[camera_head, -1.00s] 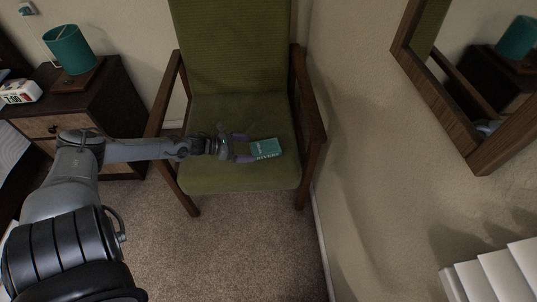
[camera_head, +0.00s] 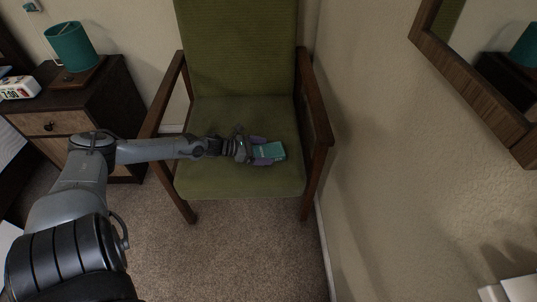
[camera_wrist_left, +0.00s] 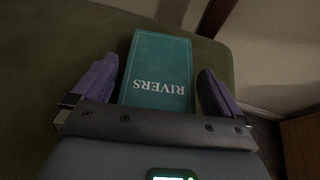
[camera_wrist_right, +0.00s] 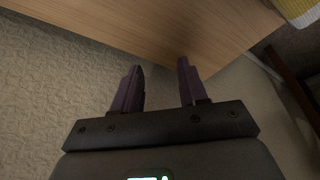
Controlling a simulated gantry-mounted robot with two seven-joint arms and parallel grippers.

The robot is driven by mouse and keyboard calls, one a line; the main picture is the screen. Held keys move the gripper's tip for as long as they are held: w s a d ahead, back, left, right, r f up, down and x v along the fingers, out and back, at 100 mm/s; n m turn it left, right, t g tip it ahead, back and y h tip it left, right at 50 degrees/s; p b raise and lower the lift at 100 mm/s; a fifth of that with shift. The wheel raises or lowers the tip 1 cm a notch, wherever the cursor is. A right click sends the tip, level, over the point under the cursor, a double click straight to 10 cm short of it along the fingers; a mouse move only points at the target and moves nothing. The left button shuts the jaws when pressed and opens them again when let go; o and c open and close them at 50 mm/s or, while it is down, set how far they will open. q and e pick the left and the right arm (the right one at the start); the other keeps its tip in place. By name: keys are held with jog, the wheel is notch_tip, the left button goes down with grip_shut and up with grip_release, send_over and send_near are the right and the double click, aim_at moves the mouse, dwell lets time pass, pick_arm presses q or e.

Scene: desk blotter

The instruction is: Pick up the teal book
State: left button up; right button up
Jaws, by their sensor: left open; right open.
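The teal book (camera_head: 270,151) lies on the green seat of the wooden armchair (camera_head: 240,180). In the left wrist view the book (camera_wrist_left: 158,70) shows the title "RIVERS" upside down. My left gripper (camera_head: 262,151) is open, with one purple finger on each side of the book's near part; gaps show between the fingers and the book. The left gripper also shows in its wrist view (camera_wrist_left: 157,88). My right gripper (camera_wrist_right: 158,85) is open and empty, seen only in its own wrist view, by a wooden surface and a textured wall.
The chair's wooden armrests (camera_head: 315,100) flank the seat. A nightstand (camera_head: 90,100) with a teal lamp (camera_head: 71,46) and a white clock (camera_head: 18,88) stands at the left. A wood-framed mirror (camera_head: 475,80) hangs on the right wall. Carpet (camera_head: 230,250) in front is clear.

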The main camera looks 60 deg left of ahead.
pick_arm(q)
jog(key=c, duration=0.9)
jog(key=shift+r, duration=0.15)
